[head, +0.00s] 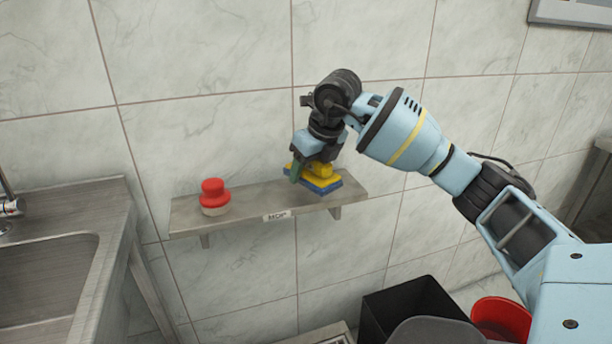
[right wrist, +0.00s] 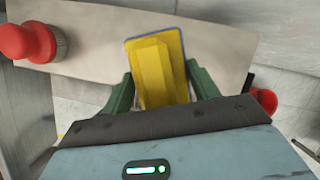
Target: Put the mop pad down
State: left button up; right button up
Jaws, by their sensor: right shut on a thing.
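The mop pad (head: 322,186) has a yellow top block and a blue edge. It is at the right part of the metal wall shelf (head: 250,201), at the height of its surface; I cannot tell whether it fully rests on it. My right gripper (head: 308,172) is above the pad with its green fingers shut on the yellow block. In the right wrist view the yellow block of the pad (right wrist: 158,70) lies between the two green fingers of the right gripper (right wrist: 158,90), with the shelf behind it. My left gripper is not in view.
A red-topped object with a pale base (head: 214,197) stands on the shelf's left part. A label reading MOP (head: 277,216) is on the shelf's front edge. A metal sink (head: 50,285) is at the left. A black bin (head: 412,296) and a red bucket (head: 502,318) stand below.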

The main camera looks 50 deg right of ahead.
aim_at(306, 176)
jog(key=shift+w+d+f, duration=0.1)
jog(key=shift+w+d, duration=0.25)
jog(key=shift+w, duration=0.25)
jog(key=shift+w+d+f, duration=0.1)
jog(key=shift+w+d, duration=0.2)
jog(key=shift+w, duration=0.3)
jog(key=shift+f+b, duration=0.3)
jog(key=shift+f, duration=1.45)
jog(key=shift+s+f, duration=0.15)
jog(key=shift+f, duration=0.15)
jog(key=o, duration=1)
jog(key=shift+a, duration=0.1)
jog(key=shift+c, duration=0.2)
